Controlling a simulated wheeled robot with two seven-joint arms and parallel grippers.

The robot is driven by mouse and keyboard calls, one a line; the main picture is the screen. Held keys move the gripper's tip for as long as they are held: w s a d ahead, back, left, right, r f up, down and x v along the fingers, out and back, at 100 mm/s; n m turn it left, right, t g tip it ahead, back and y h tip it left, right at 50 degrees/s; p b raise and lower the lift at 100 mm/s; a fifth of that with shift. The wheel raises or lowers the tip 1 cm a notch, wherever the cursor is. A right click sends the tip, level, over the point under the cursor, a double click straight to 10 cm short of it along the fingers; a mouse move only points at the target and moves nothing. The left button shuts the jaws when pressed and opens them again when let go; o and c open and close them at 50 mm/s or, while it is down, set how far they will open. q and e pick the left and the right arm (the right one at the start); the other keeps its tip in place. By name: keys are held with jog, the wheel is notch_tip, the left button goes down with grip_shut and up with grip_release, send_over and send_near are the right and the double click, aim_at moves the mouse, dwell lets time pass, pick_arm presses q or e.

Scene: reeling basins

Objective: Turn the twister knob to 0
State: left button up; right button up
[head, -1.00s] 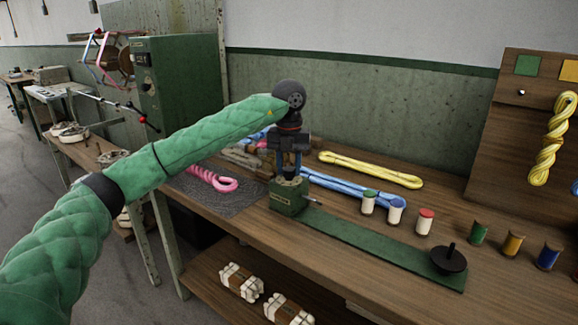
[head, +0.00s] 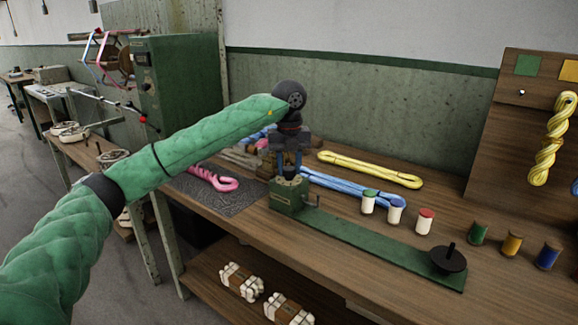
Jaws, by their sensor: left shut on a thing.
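The twister is a small green box (head: 286,198) at the near end of a long green base strip (head: 375,243) on the wooden bench. A dark knob (head: 289,173) sits on top of the box, mostly hidden between the fingers. My left gripper (head: 290,166) comes down from above and is shut on the knob, with one blue-grey finger on either side. A small metal crank (head: 312,203) sticks out of the box's right side. The knob's marks are too small to read. My right gripper is not in view.
A black round spindle (head: 449,259) stands at the strip's far right end. Blue skeins (head: 350,186) and a yellow skein (head: 370,169) lie behind the twister. White spools (head: 396,211) stand close behind the strip. A pink skein (head: 213,178) lies on a grey mat to the left.

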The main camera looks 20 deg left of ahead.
aim_at(289, 168)
pick_arm(q)
jog(key=o, duration=1)
jog(key=shift+r, duration=0.5)
notch_tip(289, 168, up, 6)
jog(key=shift+f, duration=0.1)
jog(key=shift+r, duration=0.5)
